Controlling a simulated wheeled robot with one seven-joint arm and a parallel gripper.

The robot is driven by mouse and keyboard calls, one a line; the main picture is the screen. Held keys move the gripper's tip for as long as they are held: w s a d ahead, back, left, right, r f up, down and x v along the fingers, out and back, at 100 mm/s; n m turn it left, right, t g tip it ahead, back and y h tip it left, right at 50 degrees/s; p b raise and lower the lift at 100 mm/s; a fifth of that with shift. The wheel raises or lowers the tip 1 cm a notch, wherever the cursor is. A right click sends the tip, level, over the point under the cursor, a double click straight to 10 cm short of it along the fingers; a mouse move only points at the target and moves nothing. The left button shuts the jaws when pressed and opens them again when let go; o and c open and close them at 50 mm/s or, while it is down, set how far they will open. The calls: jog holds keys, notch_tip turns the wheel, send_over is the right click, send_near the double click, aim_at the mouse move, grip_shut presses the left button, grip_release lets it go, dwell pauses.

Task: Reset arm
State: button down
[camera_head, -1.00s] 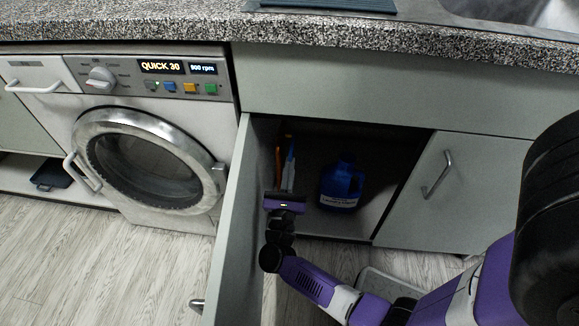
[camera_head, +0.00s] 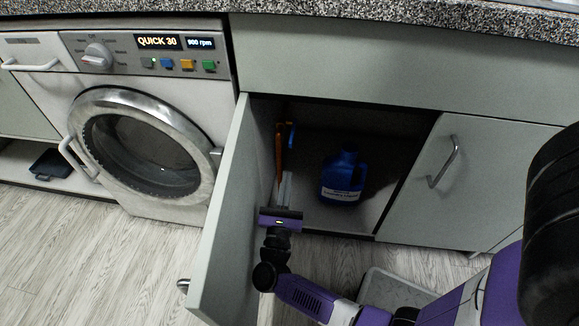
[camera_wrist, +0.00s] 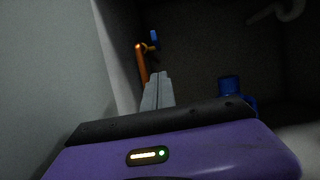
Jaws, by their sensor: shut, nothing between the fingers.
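My gripper (camera_head: 284,188) is at the opening of the cupboard under the counter, just right of its open door (camera_head: 222,215). Its fingers point into the cupboard and are shut, with nothing held. In the wrist view the closed grey fingers (camera_wrist: 158,92) show above the purple wrist. An orange tool-like object with a blue part (camera_head: 280,150) stands beyond the fingertips at the cupboard's left side. It also shows in the wrist view (camera_wrist: 142,62). I cannot tell exactly what it is.
A blue bottle with a white label (camera_head: 342,178) stands inside the cupboard, right of my gripper. A washing machine (camera_head: 145,140) is left of the open door. A closed cupboard door (camera_head: 450,185) is at the right. A granite counter (camera_head: 400,25) runs above.

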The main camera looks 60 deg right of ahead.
jog(key=shift+r+v, duration=0.2)
jog(key=shift+v, duration=2)
